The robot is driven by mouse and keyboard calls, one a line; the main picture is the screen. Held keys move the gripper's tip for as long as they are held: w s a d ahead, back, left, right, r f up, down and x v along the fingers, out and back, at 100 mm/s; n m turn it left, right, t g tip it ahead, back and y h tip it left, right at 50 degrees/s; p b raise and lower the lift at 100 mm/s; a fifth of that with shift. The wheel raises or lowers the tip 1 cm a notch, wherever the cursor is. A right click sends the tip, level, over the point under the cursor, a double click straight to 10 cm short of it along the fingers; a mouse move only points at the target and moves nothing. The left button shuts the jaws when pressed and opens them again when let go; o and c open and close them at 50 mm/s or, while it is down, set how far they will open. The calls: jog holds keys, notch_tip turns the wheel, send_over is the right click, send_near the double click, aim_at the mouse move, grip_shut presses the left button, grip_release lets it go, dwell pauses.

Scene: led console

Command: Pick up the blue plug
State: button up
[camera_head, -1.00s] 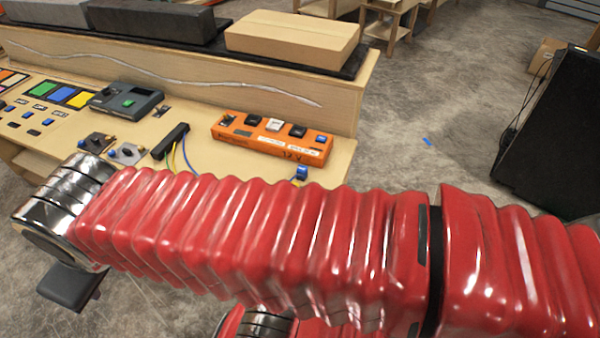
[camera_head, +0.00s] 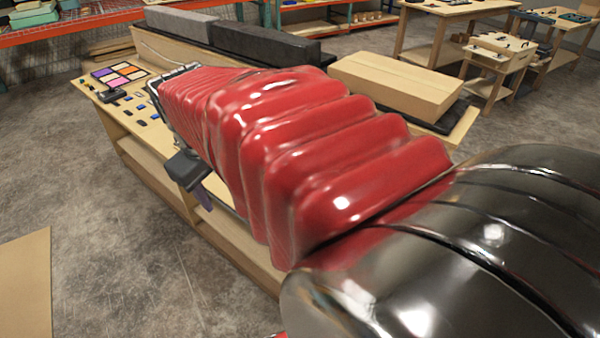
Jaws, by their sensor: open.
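The blue plug cannot be made out; my red arm covers much of the console. The wooden console (camera_head: 137,120) shows to the left of my arm, with a panel of orange, purple and pale squares (camera_head: 120,73) and several small blue and dark controls. A dark part at the end of my arm, seemingly my gripper (camera_head: 190,172), hangs beside the console's front edge. Its fingertips are mostly hidden, and I see nothing held in it.
A cardboard box (camera_head: 395,84) and long grey and black blocks (camera_head: 265,45) lie along the console's back. Wooden tables (camera_head: 440,25) stand at the back right. A brown board (camera_head: 25,285) is at lower left. The left floor is otherwise mostly clear.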

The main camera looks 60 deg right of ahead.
jog(key=d+f+g, duration=0.2)
jog(key=d+f, duration=0.1)
jog(key=d, duration=0.9)
jog(key=s+d+f+g+y, duration=0.1)
jog(key=s+d+f+g, duration=0.1)
jog(key=s+d+f, duration=0.4)
jog(key=s+d+f+g+y, duration=0.1)
jog(key=s+d+f+g, duration=0.1)
jog(key=s+d+f, duration=0.5)
jog(key=s+d, duration=0.2)
jog(key=d, duration=0.4)
jog(key=s+d, duration=0.3)
jog(key=d, duration=0.4)
jog(key=shift+s+d+f+m+g+y, duration=0.15)
jog(key=shift+s+m+g+y, duration=0.15)
jog(key=shift+s+m, duration=0.1)
jog(key=shift+x, duration=4.25)
jog(key=shift+f, duration=0.15)
jog(key=shift+a+x, duration=0.15)
jog(key=shift+x, duration=1.1)
jog(key=shift+a+x, duration=0.1)
jog(key=shift+x, duration=1.15)
